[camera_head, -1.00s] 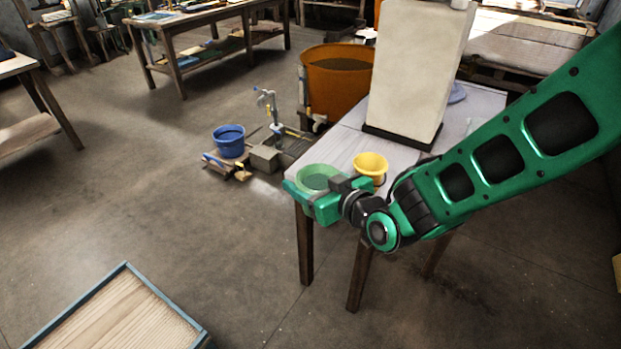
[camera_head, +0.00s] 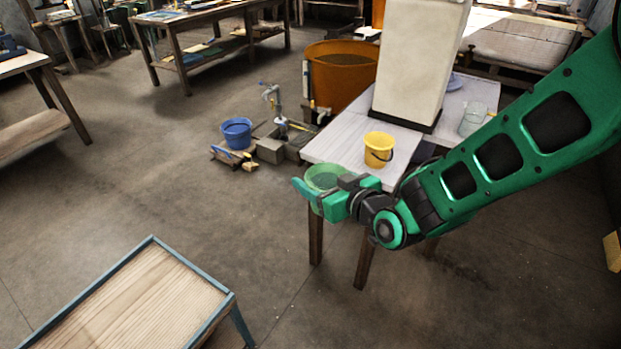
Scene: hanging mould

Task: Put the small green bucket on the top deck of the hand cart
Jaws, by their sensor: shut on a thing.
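The small green bucket (camera_head: 323,172) is at the near left corner of the table, partly hidden behind my gripper. My gripper (camera_head: 318,190) is shut on the green bucket, its green fingers at the bucket's near side. I cannot tell whether the bucket still touches the table top or hangs just off its edge. The hand cart's top deck (camera_head: 140,305) is at the lower left, a bare wooden board with a raised blue-grey rim. It stands apart from the table and is cut off by the picture's bottom edge.
A yellow bucket (camera_head: 378,150) stands on the table (camera_head: 340,145), close behind my gripper. A tall pale block (camera_head: 415,65) and a clear container (camera_head: 473,120) are there too. A blue bucket (camera_head: 236,133) stands low at the left. Open floor (camera_head: 220,215) lies between cart and table.

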